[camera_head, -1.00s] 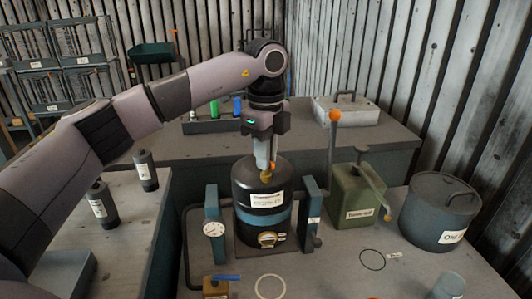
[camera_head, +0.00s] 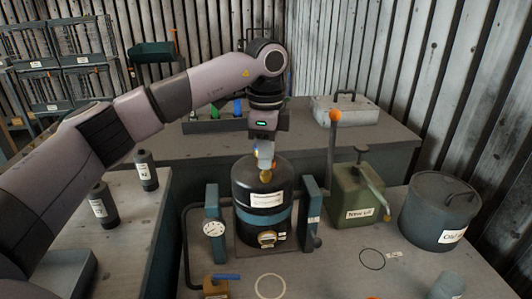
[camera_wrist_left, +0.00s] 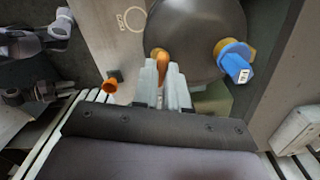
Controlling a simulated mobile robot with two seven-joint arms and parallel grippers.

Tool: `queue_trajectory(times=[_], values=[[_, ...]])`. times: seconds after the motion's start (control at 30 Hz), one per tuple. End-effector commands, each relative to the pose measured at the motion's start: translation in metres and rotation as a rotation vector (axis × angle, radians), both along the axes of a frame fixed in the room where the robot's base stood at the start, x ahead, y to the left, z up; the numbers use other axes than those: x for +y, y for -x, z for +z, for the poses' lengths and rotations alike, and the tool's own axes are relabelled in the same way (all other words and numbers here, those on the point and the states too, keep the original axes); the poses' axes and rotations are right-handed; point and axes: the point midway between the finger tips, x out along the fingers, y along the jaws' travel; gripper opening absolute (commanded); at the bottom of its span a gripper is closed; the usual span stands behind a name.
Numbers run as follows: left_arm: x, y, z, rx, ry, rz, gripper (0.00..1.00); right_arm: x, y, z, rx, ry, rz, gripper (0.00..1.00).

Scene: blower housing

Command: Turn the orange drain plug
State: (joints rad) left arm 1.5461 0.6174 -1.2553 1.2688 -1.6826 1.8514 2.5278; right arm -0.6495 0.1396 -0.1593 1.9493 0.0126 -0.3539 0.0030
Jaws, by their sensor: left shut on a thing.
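The orange drain plug (camera_head: 266,176) sits on top of the black blower housing (camera_head: 264,186), which stands upright with a blue band and a white label. My left gripper (camera_head: 265,163) comes down from above and is shut on the plug. In the left wrist view the plug (camera_wrist_left: 161,58) shows as a rounded orange piece at the tips of the two pale fingers (camera_wrist_left: 163,82). The fingers hide part of it. The dark housing top (camera_wrist_left: 197,35) lies behind it.
A lever with an orange knob (camera_head: 335,116) stands right of the housing, near a green can (camera_head: 358,192). A gauge (camera_head: 214,228) is at its left. A grey lidded pot (camera_head: 438,220) stands far right. A blue cap (camera_wrist_left: 235,65) shows right of the plug.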

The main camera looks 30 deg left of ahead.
Motion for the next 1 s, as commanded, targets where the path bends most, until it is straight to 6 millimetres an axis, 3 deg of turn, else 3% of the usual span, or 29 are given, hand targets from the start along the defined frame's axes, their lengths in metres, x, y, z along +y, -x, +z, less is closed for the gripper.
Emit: queue_trajectory(times=[0.2, 0.23, 0.3, 0.67, 1.0], values=[[0.001, -0.001, 0.002, -0.004, -0.003, 0.002, 0.00, 0.000, 0.000, 0.000, 0.000, 0.000, 0.000, 0.40], [0.001, -0.001, 0.002, -0.004, -0.003, 0.002, 0.19, 0.000, 0.000, 0.000, 0.000, 0.000, 0.000, 0.40], [0.001, -0.001, 0.002, -0.003, -0.002, 0.002, 0.38, 0.000, 0.000, 0.000, 0.000, 0.000, 0.000, 0.40], [0.000, 0.000, 0.006, -0.002, -0.001, 0.000, 0.38, 0.000, 0.000, -0.001, 0.000, 0.000, 0.000, 0.40], [0.001, -0.001, 0.058, -0.004, 0.000, 0.000, 0.38, 0.000, 0.000, -0.005, 0.000, 0.000, 0.000, 0.40]])
